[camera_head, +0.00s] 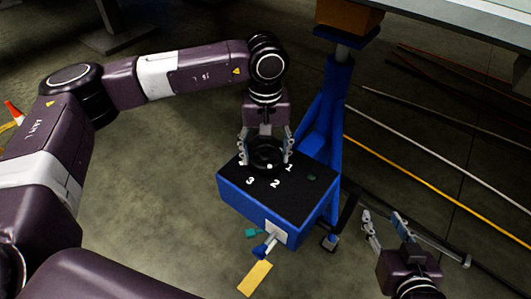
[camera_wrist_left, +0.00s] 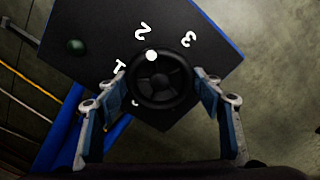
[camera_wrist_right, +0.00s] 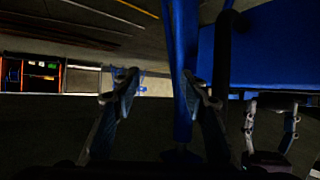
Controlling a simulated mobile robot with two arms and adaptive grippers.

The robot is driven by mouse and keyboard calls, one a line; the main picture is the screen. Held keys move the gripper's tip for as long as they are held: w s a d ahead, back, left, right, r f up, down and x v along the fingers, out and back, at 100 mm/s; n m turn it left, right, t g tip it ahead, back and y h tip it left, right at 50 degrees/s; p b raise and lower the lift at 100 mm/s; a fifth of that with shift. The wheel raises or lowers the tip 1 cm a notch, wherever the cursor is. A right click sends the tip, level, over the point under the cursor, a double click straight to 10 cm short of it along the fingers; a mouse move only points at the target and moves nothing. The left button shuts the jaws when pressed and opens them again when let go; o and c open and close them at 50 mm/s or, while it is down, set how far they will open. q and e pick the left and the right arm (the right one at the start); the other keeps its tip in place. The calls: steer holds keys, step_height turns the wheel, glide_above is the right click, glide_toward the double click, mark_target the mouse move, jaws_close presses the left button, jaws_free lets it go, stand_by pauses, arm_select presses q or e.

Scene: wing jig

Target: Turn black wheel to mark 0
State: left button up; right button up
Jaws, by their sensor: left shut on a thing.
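The black wheel (camera_head: 265,153) sits on the black top of a blue box (camera_head: 255,204). White marks 1, 2 and 3 stand around it; part of another mark shows by the wheel's lower left in the left wrist view. A white dot (camera_wrist_left: 152,55) on the wheel (camera_wrist_left: 160,85) lies between marks 1 and 2, nearest the 2 (camera_wrist_left: 144,31). My left gripper (camera_head: 266,158) is above the box with its fingers on both sides of the wheel, shut on it. My right gripper (camera_head: 386,222) is open and empty, right of the box, near the floor.
A green button (camera_wrist_left: 76,47) is on the box top. A blue handle (camera_head: 262,250) and a yellow tag (camera_head: 255,278) are at the box front. A blue post (camera_head: 334,95) stands behind the box. Long rods lie on the floor at the right.

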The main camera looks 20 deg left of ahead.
arm_select(q)
steer(key=n, duration=0.3)
steer(key=shift+n, duration=1.3)
steer(key=n, duration=0.3)
steer(key=shift+n, duration=0.3)
steer(key=n, duration=0.3)
steer(key=shift+n, duration=0.3)
steer(key=n, duration=0.3)
steer(key=shift+w+n, duration=0.1)
steer(key=shift+n, duration=0.3)
steer(key=n, duration=0.2)
steer(key=shift+n, duration=0.3)
steer(key=n+p, duration=0.1)
steer(key=n, duration=0.2)
steer(key=shift+n, duration=1.7)
arm_select(e)
steer(key=s+d+f+g+h, duration=0.1)
steer(key=s+d+f+g, duration=0.1)
steer(key=s+f+g, duration=0.1)
steer(key=shift+s+f, duration=0.9)
steer(key=shift+f, duration=0.2)
steer(key=shift+g, duration=0.3)
